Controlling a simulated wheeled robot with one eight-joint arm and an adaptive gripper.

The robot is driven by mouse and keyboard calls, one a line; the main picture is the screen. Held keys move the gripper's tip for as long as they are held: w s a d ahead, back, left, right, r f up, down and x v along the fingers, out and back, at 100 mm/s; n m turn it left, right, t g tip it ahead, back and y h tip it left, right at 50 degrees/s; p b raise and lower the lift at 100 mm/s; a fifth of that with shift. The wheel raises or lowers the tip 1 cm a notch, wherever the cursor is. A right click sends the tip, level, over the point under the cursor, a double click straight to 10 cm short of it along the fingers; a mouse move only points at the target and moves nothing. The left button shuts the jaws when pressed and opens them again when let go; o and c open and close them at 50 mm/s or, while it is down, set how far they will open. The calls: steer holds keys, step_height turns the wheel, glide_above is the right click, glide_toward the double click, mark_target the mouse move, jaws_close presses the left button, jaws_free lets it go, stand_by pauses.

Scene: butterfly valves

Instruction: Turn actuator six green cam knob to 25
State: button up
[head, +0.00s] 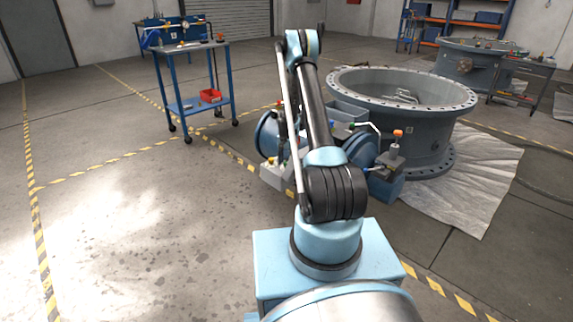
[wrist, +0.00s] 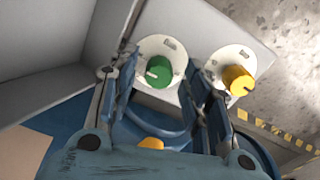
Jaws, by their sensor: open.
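In the wrist view the green cam knob (wrist: 158,72) sits on a round white dial on a light grey panel. The knob has a pale pointer mark, but the dial numbers are too small to read. My gripper (wrist: 162,82) is open, with one finger left of the green knob and one right of it. The knob shows between the fingers; I cannot tell whether they touch it. A yellow-orange knob (wrist: 237,80) sits on a second white dial just right of the right finger. In the head view my arm hides the gripper, and I cannot identify the green knob there.
In the wrist view a grey wall stands close at left, and another yellow part (wrist: 150,143) shows low between the fingers. In the head view a large flanged valve body (head: 440,130) stands right of my arm on a sheet (head: 470,190). A blue trolley (head: 195,75) stands at left.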

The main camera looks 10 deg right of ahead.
steer(key=shift+f, duration=0.35)
steer(key=shift+c, duration=0.3)
jaws_close()
steer(key=shift+n, duration=0.5)
steer(key=n, duration=0.4)
steer(key=shift+n, duration=0.4)
steer(key=n, duration=0.6)
steer(key=shift+d, duration=0.1)
